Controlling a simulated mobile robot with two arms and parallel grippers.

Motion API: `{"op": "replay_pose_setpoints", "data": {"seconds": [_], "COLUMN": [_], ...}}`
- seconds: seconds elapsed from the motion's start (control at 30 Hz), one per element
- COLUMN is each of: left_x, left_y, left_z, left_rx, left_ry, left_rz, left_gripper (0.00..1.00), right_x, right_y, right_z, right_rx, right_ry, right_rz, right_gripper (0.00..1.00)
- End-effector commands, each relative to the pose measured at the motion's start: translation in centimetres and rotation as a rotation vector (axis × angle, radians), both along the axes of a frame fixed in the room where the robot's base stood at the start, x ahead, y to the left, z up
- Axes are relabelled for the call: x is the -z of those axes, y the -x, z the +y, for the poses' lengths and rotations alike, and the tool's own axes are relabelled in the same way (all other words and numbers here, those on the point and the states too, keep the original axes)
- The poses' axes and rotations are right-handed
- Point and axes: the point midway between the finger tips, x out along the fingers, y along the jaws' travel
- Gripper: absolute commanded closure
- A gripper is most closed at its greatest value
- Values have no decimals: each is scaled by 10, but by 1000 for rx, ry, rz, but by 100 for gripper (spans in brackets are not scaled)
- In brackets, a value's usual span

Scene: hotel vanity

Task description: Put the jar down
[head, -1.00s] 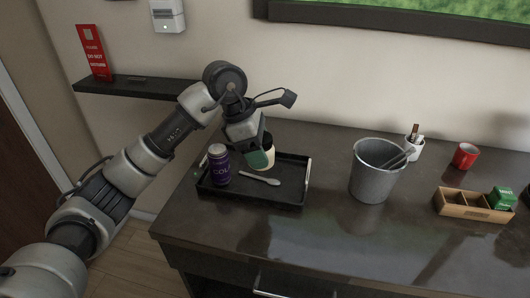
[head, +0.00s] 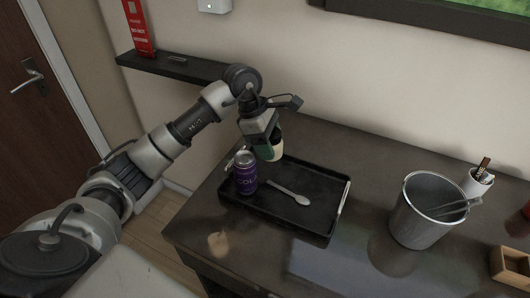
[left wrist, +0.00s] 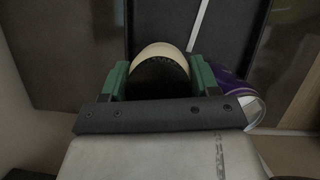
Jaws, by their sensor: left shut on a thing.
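My left gripper (head: 266,150) points down with its green fingers shut on a cream-coloured jar (head: 277,151). The jar is at the back left part of the black tray (head: 318,237), behind the purple can. I cannot tell whether its base touches the tray. In the left wrist view, the jar's pale curved rim (left wrist: 161,48) and dark inside show between the two green fingers (left wrist: 160,82). The gripper hides part of the jar in the head view. My right gripper is not in view.
A purple can (head: 245,175) stands upright at the tray's left side, close to the jar. A pale spoon (head: 290,194) lies mid-tray. A metal bucket (head: 425,222), a white cup (head: 478,183) and a wooden box (head: 511,266) stand farther right. The counter between tray and bucket is clear.

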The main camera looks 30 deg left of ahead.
Motion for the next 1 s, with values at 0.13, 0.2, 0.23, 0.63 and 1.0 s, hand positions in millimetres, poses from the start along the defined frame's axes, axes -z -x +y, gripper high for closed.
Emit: {"op": "replay_pose_setpoints", "data": {"seconds": [0.13, 0.2, 0.23, 0.63, 1.0], "left_x": [8, 12, 15, 50, 52], "left_y": [2, 3, 3, 2, 2], "left_z": [14, 16, 16, 16, 16], "left_rx": [0, 0, 0, 1, 1], "left_ry": [0, 1, 1, 1, 1], "left_rz": [-1, 0, 2, -1, -1], "left_gripper": [67, 67, 67, 67, 29], "right_x": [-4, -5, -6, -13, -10], "right_y": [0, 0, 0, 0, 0], "right_z": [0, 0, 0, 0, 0], "right_rx": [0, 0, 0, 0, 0], "right_ry": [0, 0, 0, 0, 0], "right_rz": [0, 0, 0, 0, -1], "right_gripper": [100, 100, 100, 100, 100]}}
